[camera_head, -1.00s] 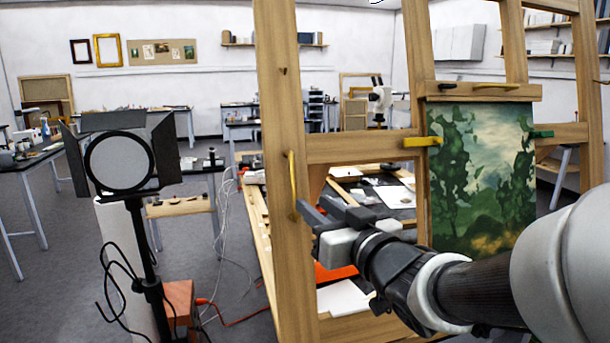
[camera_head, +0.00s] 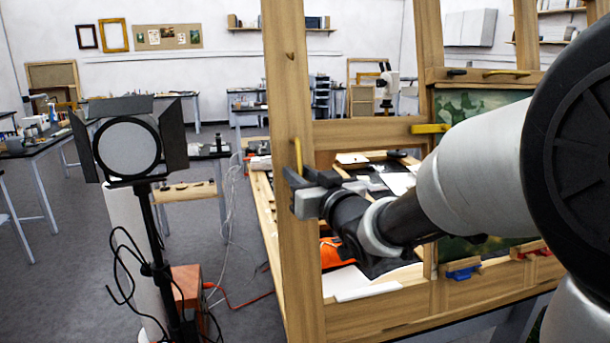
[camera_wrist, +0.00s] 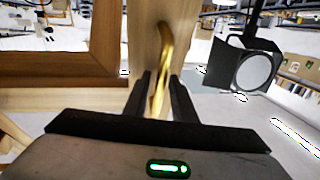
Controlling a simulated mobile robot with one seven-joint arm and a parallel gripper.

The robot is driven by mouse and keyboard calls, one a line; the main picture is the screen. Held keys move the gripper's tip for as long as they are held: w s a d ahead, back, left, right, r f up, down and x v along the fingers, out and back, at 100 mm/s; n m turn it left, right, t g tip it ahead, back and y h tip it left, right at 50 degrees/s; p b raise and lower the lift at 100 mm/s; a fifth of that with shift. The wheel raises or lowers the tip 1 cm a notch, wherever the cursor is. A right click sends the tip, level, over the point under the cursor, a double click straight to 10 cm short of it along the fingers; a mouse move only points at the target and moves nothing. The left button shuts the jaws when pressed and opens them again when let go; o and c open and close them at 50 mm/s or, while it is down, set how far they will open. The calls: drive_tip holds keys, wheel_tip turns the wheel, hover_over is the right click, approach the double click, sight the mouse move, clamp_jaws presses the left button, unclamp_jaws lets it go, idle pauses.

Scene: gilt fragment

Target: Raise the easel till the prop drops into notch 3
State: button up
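The wooden easel (camera_head: 290,240) stands in front of me with a brass handle (camera_head: 298,155) on its left upright. My gripper (camera_head: 296,180) is at the lower part of this handle. In the wrist view the handle (camera_wrist: 166,45) runs down between the two dark fingertips (camera_wrist: 160,85), with a small gap visible on each side, so the fingers look open around it. The green landscape painting (camera_head: 470,103) sits on the easel, mostly hidden by my arm. I cannot make out the prop or its notches in these views.
A black studio lamp (camera_head: 128,148) on a stand is left of the easel, with loose cables and an orange box (camera_head: 187,285) at its foot. A worktable (camera_head: 262,215) with papers is behind the easel. Open grey floor (camera_head: 70,285) lies at the left.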

clamp_jaws()
drive_tip(key=shift+s+d+f+b, duration=0.1)
drive_tip(key=shift+s+f+b, duration=0.2)
drive_tip(key=shift+b, duration=0.5)
drive_tip(key=shift+s+b, duration=0.25)
drive_tip(key=shift+b, duration=0.2)
drive_tip(key=shift+s+d+r, duration=0.25)
drive_tip(key=shift+s+r, duration=0.15)
drive_tip(key=shift+s, duration=0.15)
drive_tip(key=shift+o, duration=1.3)
unclamp_jaws()
drive_tip(key=shift+w, duration=0.15)
drive_tip(key=b+v, duration=0.6)
drive_tip(key=v, duration=1.1)
drive_tip(key=shift+f, duration=0.4)
